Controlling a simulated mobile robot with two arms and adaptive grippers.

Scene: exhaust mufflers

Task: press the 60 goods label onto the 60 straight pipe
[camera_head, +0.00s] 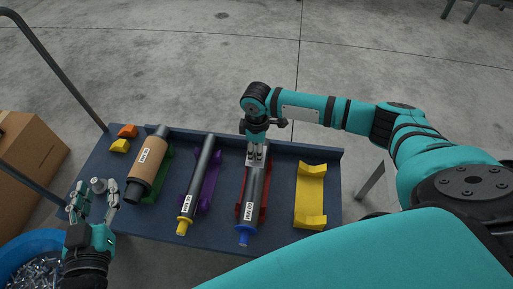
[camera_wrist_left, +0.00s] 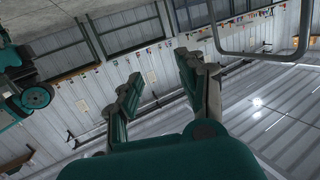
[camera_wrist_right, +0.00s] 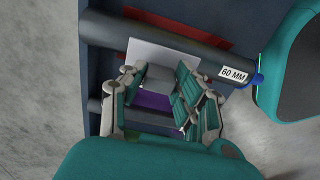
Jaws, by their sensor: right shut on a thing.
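The 60 straight pipe (camera_head: 252,195), grey with a blue end and a "60 MM" marking, lies in a red cradle on the blue table. It also shows in the right wrist view (camera_wrist_right: 120,32). My right gripper (camera_head: 257,151) is over the pipe's far end, shut on the grey grip block of the white goods label (camera_wrist_right: 165,50). The label's sheet is at the pipe and overlaps it in the right wrist view; whether it touches is unclear. No print shows on it. My left gripper (camera_head: 97,190) is open and empty at the table's left edge.
A brown muffler (camera_head: 147,160) sits on a green cradle, and a thinner pipe (camera_head: 201,170) with a yellow end on a purple one. The yellow cradle (camera_head: 310,190) is empty. Orange and yellow blocks (camera_head: 120,145) stand at the far left, a blue tub (camera_head: 40,240) nearby.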

